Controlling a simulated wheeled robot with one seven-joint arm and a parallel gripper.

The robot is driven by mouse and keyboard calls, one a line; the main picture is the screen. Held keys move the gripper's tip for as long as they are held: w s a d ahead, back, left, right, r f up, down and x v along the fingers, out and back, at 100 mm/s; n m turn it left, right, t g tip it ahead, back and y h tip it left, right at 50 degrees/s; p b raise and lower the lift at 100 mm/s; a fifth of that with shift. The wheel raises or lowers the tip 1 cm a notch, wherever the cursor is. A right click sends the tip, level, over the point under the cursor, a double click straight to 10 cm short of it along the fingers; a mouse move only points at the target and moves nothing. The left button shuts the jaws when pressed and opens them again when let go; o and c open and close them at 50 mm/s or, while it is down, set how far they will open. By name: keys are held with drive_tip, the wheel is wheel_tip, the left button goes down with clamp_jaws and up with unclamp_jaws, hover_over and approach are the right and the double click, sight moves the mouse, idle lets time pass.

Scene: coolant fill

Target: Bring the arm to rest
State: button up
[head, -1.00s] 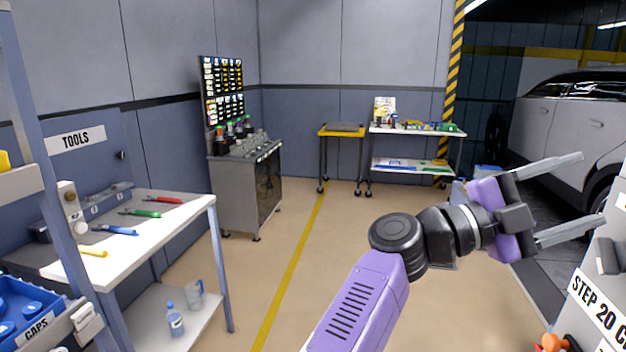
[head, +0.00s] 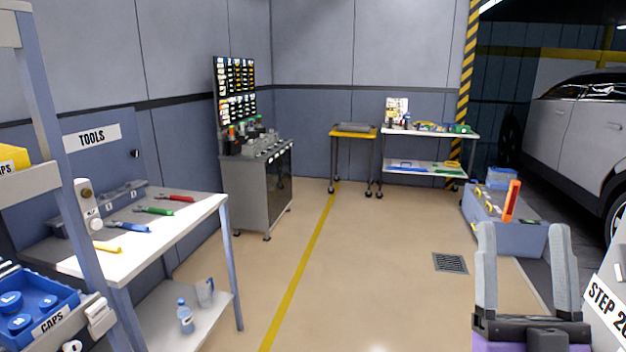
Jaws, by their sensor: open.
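My gripper (head: 526,240) is at the lower right of the head view. Its two grey fingers point up and stand well apart, with nothing between them. Only the fingers, the dark palm and a bit of purple wrist show; the rest of my arm is out of the picture.
A white tool table (head: 165,235) with several coloured pliers stands at the left, with bottles on its lower shelf. A blue caps bin (head: 30,305) is at the lower left. A grey-blue chest (head: 510,232) stands behind my gripper, near a silver car (head: 580,125). The middle floor is clear.

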drive_tip(key=s+a+f+n+g+y, duration=0.2)
drive_tip(key=s+f+n+y, duration=0.15)
drive_tip(key=f, duration=0.25)
drive_tip(key=s+a+f+n+g+y, duration=0.1)
drive_tip(key=s+f+n+g+y, duration=0.1)
drive_tip(key=f+y, duration=0.3)
drive_tip(key=s+a+f+m+g+h, duration=0.1)
drive_tip(key=s+f+g, duration=0.4)
drive_tip(key=s+f, duration=0.5)
drive_tip(key=s+a+f+m+g+h, duration=0.2)
drive_tip(key=s+f+g, duration=0.3)
drive_tip(key=s+f, duration=0.5)
drive_tip(key=s+m+h, duration=0.1)
drive_tip(key=s, duration=0.4)
drive_tip(key=shift+s+f, duration=0.15)
drive_tip(key=shift+f, duration=0.2)
drive_tip(key=shift+a, duration=0.1)
